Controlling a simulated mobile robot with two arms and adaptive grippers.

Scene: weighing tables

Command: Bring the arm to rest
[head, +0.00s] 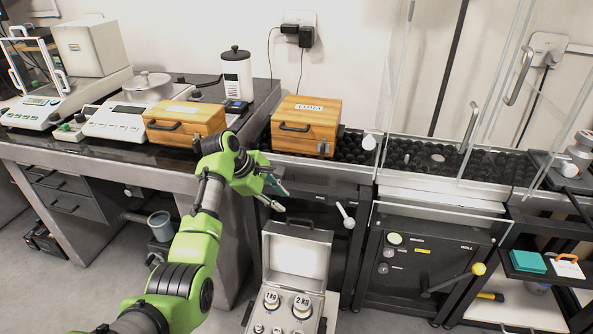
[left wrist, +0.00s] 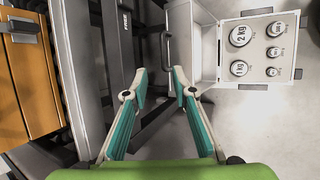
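My left arm (head: 190,255) is green with dark joints and reaches up from the bottom of the head view. My left gripper (head: 285,200) is in front of the table edge, above and a little left of the open weight case (head: 300,252). It is open and empty; in the left wrist view its two teal-padded fingers (left wrist: 160,78) stand apart with nothing between them. My right gripper is in neither view.
A wooden box (head: 187,122) stands on the left table, and another labelled wooden box (head: 305,130) stands behind my gripper. Balances (head: 115,122) stand at left. A glass enclosure (head: 440,110) and a black cabinet (head: 425,268) are at right. Floor shows left of my arm.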

